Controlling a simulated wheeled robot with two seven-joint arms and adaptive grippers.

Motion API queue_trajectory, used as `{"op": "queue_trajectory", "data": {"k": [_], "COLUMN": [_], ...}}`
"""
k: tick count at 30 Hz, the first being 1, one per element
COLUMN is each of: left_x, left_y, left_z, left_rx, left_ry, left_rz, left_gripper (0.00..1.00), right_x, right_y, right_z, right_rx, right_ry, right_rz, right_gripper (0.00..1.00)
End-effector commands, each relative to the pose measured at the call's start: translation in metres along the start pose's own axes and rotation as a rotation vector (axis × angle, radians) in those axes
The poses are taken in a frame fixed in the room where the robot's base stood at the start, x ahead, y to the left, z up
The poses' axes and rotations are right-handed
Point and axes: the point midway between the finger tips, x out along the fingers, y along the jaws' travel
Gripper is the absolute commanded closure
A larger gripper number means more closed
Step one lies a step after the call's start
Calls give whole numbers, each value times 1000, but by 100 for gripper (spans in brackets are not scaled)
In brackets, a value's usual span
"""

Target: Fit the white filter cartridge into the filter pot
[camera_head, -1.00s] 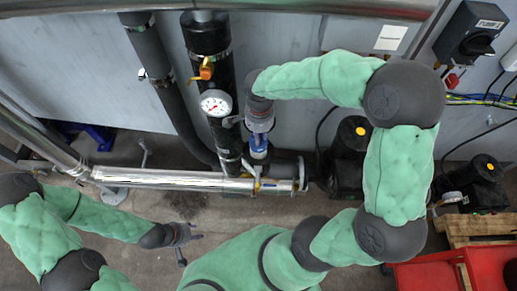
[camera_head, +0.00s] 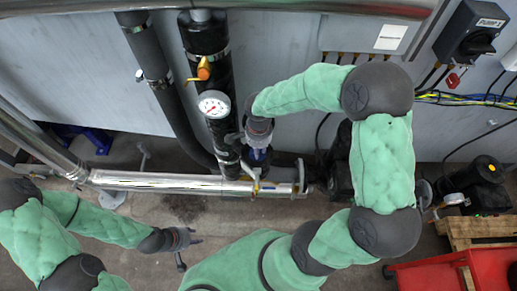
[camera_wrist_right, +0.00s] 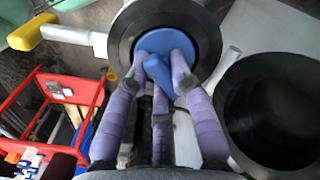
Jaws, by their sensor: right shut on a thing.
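My right gripper (camera_head: 258,143) points down over the pipework in the head view. In the right wrist view its purple fingers (camera_wrist_right: 162,60) are closed on the blue top of the filter cartridge (camera_wrist_right: 158,42). The blue top sits within the round black mouth of the filter pot (camera_wrist_right: 122,40), with the dark rim around it. The cartridge's white body is hidden, and I cannot tell how deep it sits. My left gripper (camera_head: 186,249) is open and empty over the floor at lower left, away from the pot.
A silver pipe (camera_head: 170,182) runs across in front of the pot. A pressure gauge (camera_head: 213,104) and an orange valve handle (camera_head: 204,71) are on the black pipe to the left. Another dark round opening (camera_wrist_right: 270,110) is beside the pot. A red cart (camera_head: 440,272) stands at lower right.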

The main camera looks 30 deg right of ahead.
Motion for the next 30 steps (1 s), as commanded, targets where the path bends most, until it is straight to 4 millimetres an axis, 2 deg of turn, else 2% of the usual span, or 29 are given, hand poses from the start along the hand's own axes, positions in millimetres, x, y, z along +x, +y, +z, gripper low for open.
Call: {"op": "queue_trajectory", "data": {"k": [3,4,6,23,26,30], "left_x": [4,4,3,0,-2,-7], "left_y": [-2,-1,-1,0,1,3], "left_z": [0,0,0,0,0,0], "left_rx": [0,0,0,0,0,0], "left_ry": [0,0,0,0,0,0], "left_rz": [0,0,0,0,0,0], "left_gripper": [60,60,60,60,60,60], "right_x": [4,3,3,0,-8,-34], "right_y": [0,0,0,0,-1,-1], "right_z": [0,0,0,0,0,0], "right_rx": [0,0,0,0,1,0], "right_ry": [0,0,0,0,1,1], "right_rz": [-1,0,0,1,-2,-4], "right_gripper": [100,71,53,53,53,53]}}
